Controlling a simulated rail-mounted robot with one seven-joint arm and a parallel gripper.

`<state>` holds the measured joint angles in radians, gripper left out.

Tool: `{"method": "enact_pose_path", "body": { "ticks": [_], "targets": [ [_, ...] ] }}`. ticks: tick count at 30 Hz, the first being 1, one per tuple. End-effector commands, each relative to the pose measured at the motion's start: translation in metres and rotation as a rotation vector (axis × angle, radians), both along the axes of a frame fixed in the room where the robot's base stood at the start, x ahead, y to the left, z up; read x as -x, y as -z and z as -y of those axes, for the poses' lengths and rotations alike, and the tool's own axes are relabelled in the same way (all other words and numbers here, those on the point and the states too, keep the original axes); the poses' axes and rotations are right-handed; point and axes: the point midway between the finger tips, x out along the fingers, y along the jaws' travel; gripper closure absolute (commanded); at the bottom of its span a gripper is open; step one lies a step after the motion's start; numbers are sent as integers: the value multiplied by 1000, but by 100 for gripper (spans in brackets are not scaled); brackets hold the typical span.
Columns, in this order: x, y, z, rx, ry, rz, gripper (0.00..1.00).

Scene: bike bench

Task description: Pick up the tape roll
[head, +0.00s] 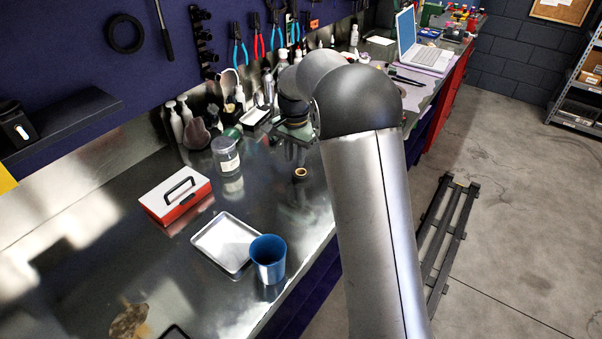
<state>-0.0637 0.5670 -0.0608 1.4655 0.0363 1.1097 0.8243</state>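A small ring with a tan inside and dark rim, which looks like the tape roll (300,173), lies flat on the metal bench top (200,295) in the head view. My gripper (292,154) is just beyond it and above the bench, pointing down. The gripper appears apart from the roll. It is small and dark in the picture, partly covered by my arm, so the gap between its fingers cannot be made out.
A glass jar (226,157) stands left of the gripper. A red and white toolbox (175,195), a metal tray (226,243) and a blue cup (268,259) stand nearer. Bottles crowd the back wall. A laptop (420,47) is far right. Bench around the roll is clear.

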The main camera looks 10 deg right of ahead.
Motion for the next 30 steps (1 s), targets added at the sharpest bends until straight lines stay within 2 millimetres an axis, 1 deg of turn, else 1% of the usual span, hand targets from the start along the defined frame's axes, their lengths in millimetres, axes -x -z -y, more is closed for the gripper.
{"method": "enact_pose_path", "body": {
  "ticks": [4,6,9,15,16,18,30],
  "targets": [
    [2,23,1,0,0,-5,76],
    [1,31,1,1,0,-2,76],
    [1,37,1,0,0,-1,76],
    [1,38,1,0,0,0,76],
    [1,38,1,0,0,0,82],
    [1,37,1,0,0,0,100],
    [1,35,1,0,0,0,100]
  ]
}}
